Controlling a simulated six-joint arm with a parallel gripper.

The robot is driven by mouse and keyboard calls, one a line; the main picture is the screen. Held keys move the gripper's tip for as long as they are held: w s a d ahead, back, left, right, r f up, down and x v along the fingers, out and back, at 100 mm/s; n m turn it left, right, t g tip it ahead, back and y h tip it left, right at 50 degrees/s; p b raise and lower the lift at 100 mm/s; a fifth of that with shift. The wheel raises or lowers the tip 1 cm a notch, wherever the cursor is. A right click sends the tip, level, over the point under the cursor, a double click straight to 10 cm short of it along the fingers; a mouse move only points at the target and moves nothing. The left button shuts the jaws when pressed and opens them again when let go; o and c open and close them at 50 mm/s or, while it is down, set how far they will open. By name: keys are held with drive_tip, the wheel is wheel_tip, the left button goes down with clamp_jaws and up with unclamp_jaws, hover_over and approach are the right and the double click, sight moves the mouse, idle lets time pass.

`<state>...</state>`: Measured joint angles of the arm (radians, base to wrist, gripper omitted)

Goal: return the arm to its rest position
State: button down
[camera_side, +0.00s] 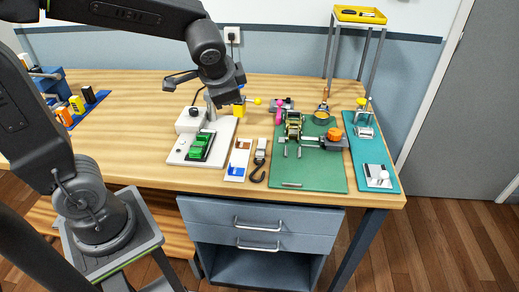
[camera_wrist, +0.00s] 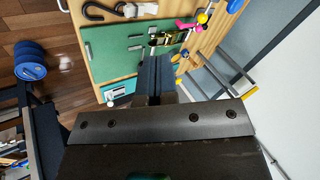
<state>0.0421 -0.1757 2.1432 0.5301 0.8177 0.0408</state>
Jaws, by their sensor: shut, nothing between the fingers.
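My arm reaches in from the upper left in the side view. My gripper (camera_side: 238,100) hangs above the wooden bench, near the white board, and is clear of the green mat. In the wrist view my gripper's dark fingers (camera_wrist: 153,75) are together with nothing between them. The wrist view shows the green mat (camera_wrist: 128,45) beyond the fingers, seen at a steep tilt. Whether the fingertips are close to the small yellow object behind them in the side view, I cannot tell.
On the bench (camera_side: 130,85) are a white board (camera_side: 178,154) with a green block, a green mat (camera_side: 310,178) with a ratchet strap (camera_side: 294,130), and a teal board (camera_side: 372,155). A raised yellow tray (camera_side: 360,14) stands back right. The bench's left middle is mostly clear.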

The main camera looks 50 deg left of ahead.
drive_tip(key=s+d+r+n+h, duration=0.1)
drive_tip(key=s+d+n+h, duration=0.1)
drive_tip(key=s, duration=0.4)
drive_tip(key=s+d+n+h, duration=0.2)
drive_tip(key=s+d, duration=0.1)
drive_tip(key=s, duration=0.4)
drive_tip(key=shift+s+d+r+t, duration=0.15)
drive_tip(key=shift+d+r+t, duration=0.15)
drive_tip(key=shift+r+t, duration=0.1)
idle(1.0)
